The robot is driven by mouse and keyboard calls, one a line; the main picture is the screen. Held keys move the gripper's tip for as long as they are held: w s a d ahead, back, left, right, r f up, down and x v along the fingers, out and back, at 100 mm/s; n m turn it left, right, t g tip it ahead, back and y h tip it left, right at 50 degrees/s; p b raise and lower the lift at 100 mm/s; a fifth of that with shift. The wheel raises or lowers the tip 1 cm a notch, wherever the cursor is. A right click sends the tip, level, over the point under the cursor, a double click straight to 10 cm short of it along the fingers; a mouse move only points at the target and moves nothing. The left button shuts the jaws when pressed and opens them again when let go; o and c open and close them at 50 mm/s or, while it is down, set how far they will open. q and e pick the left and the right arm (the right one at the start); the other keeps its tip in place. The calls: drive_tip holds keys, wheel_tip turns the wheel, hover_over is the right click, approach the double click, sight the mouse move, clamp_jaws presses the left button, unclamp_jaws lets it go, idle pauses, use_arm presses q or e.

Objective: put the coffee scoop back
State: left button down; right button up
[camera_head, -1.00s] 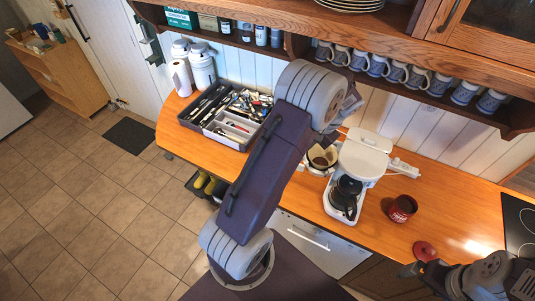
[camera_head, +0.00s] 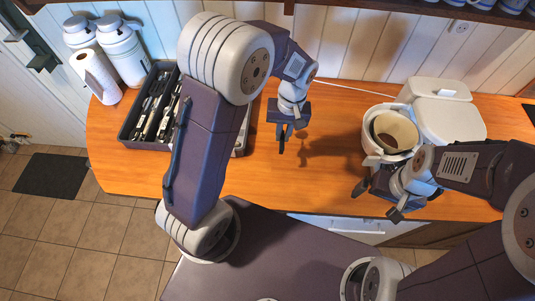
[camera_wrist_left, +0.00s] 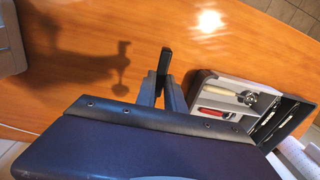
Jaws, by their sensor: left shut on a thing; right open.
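My left gripper (camera_head: 285,136) is over the counter, right of the utensil tray, pointing down. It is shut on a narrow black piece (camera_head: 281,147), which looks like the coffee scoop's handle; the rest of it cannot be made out. In the left wrist view the black piece (camera_wrist_left: 164,62) stands out between the fingertips. The grey utensil tray (camera_head: 128,143) is at the left, partly hidden by my left arm. It also shows at the right in the left wrist view (camera_wrist_left: 197,80). My right gripper (camera_head: 379,200) is open, just in front of the filter holder.
The white coffee maker (camera_head: 450,118) stands at the right, with a paper filter (camera_head: 395,132) in its holder (camera_head: 371,142). White canisters (camera_head: 122,55) and a paper roll (camera_head: 95,77) stand behind the tray. The wooden counter (camera_head: 325,150) between tray and coffee maker is clear.

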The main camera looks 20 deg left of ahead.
use_arm(q)
drive_tip(key=shift+d+f+b, duration=0.15)
drive_tip(key=shift+f+b, duration=0.1)
drive_tip(key=shift+f, duration=0.3)
drive_tip(key=shift+d+f+b, duration=0.15)
drive_tip(key=shift+f+b, duration=0.1)
drive_tip(key=shift+f, duration=0.25)
drive_tip(key=shift+h, duration=0.4)
drive_tip(key=f, duration=0.6)
drive_tip(key=shift+d, duration=0.4)
drive_tip(key=shift+d+f, duration=0.1)
drive_tip(key=shift+f, duration=0.3)
wheel_tip(320, 180, down, 3)
drive_tip(key=shift+s+r, duration=0.1)
drive_tip(key=shift+f, duration=0.45)
use_arm(e)
drive_tip(key=f, duration=0.2)
drive_tip(key=shift+d+f, duration=0.2)
drive_tip(key=shift+f, duration=0.1)
